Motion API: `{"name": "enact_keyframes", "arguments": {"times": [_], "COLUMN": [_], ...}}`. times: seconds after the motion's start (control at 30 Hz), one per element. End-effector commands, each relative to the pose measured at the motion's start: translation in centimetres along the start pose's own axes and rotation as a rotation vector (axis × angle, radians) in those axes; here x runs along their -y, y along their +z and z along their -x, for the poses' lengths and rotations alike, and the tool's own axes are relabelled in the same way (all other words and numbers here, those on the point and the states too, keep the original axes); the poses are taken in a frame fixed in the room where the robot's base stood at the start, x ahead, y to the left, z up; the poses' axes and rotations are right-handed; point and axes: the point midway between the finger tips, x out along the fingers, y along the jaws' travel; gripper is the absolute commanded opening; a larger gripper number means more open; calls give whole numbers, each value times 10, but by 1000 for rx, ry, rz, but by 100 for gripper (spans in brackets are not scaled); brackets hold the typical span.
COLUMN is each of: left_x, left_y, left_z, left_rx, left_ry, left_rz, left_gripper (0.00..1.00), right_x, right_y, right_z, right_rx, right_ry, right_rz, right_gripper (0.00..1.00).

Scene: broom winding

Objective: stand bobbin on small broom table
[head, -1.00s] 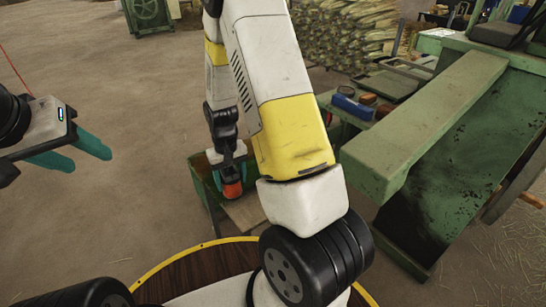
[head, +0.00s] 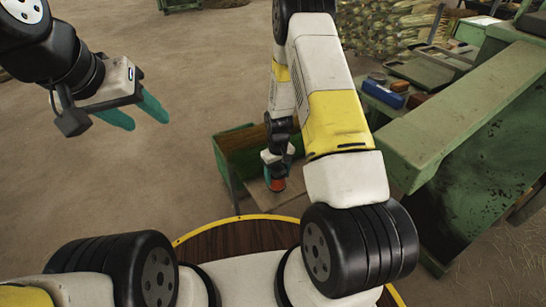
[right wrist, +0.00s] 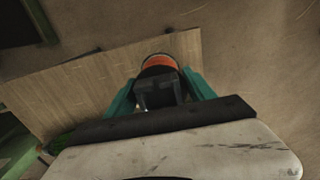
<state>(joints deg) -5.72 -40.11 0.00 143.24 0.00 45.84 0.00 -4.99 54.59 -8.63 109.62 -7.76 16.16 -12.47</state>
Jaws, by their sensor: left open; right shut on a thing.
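The bobbin (head: 278,185) is a small orange-red piece below my right gripper (head: 277,172). In the right wrist view its orange top and dark body (right wrist: 158,62) show between the teal fingers (right wrist: 160,88), which are shut on it. The small table (head: 252,194) has a pale wooden top and green sides. The bobbin appears over this wooden top, which also shows in the right wrist view (right wrist: 70,95). I cannot tell whether it touches the board. My left gripper (head: 149,117) is open and empty, out over the floor, away from the table.
A large green machine (head: 440,120) stands at the right. A bench behind my right arm holds a blue object (head: 384,94) and other items. Bundles of broom straw (head: 385,35) lie at the back. The floor at left is clear.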

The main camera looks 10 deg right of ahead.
Motion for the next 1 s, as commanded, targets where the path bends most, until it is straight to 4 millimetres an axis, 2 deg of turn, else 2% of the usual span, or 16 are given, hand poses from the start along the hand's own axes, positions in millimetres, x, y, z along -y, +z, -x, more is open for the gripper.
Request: {"name": "enact_keyframes", "arguments": {"times": [0.3, 0.5, 0.87, 0.9, 1.0], "left_x": [0, 0, 0, 0, 0], "left_y": [0, 0, 0, 0, 0], "left_z": [0, 0, 0, 0, 0], "left_rx": [0, 0, 0, 0, 0], "left_ry": [0, 0, 0, 0, 0], "left_rz": [0, 0, 0, 0, 0], "left_gripper": [51, 51, 51, 51, 51], "right_x": [-21, -20, -20, -20, -20], "right_y": [-12, -12, -12, -12, -12], "right_z": [-6, -36, -40, -40, -40], "right_rx": [3, 3, 1, 1, 1], "right_ry": [-1, -1, 0, 0, 0], "right_rz": [1, 2, 1, 1, 1], "right_gripper": [20, 20, 20, 69, 84]}}
